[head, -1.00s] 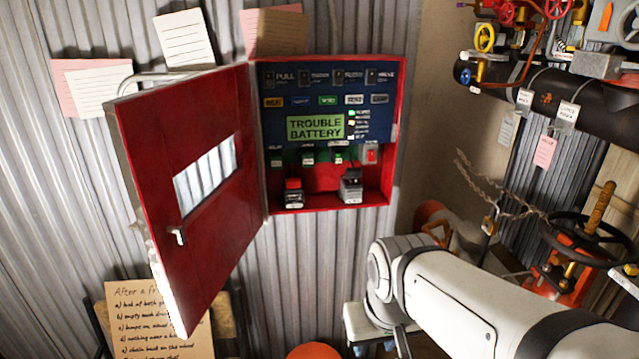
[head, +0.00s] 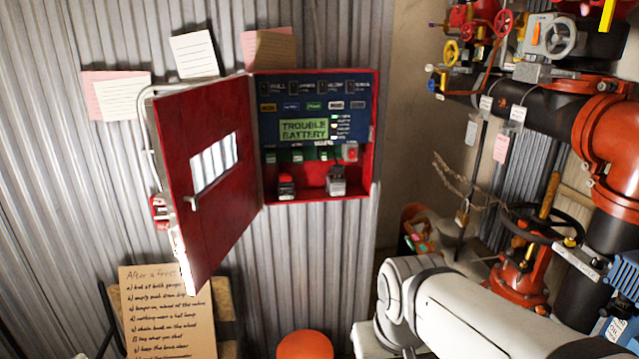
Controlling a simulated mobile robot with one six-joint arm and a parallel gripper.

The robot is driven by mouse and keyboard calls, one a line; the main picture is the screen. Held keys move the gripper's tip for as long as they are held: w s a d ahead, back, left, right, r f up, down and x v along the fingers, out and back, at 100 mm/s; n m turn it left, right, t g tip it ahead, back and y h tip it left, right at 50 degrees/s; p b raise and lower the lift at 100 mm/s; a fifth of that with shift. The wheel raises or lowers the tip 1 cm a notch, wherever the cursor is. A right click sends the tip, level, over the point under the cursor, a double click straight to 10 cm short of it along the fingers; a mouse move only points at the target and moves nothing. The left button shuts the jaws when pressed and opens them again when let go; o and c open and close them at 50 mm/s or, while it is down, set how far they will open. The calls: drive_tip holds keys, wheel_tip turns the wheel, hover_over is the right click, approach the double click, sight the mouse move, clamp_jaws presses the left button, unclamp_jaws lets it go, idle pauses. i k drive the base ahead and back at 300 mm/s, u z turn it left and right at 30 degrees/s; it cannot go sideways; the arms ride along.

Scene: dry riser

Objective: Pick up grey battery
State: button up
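A red wall cabinet (head: 372,150) stands with its door (head: 210,215) swung open to the left. Inside it, a dark blue panel shows a green display reading "TROUBLE BATTERY" (head: 304,130). The grey battery (head: 336,183) sits upright on the cabinet floor, at the right. My white arm comes in from the lower right, below and to the right of the cabinet, well clear of the batteries. My gripper's fingers do not show.
Large pipes (head: 555,120) and a black handwheel (head: 540,222) on a red valve (head: 515,275) crowd the right. A handwritten board (head: 170,310) leans at lower left. An orange round-topped object (head: 305,345) is below the cabinet. The open door's edge juts outward.

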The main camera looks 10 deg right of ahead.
sight(335, 182)
drive_tip(key=z, duration=0.45)
drive_tip(key=i, duration=1)
drive_tip(key=z, duration=0.05)
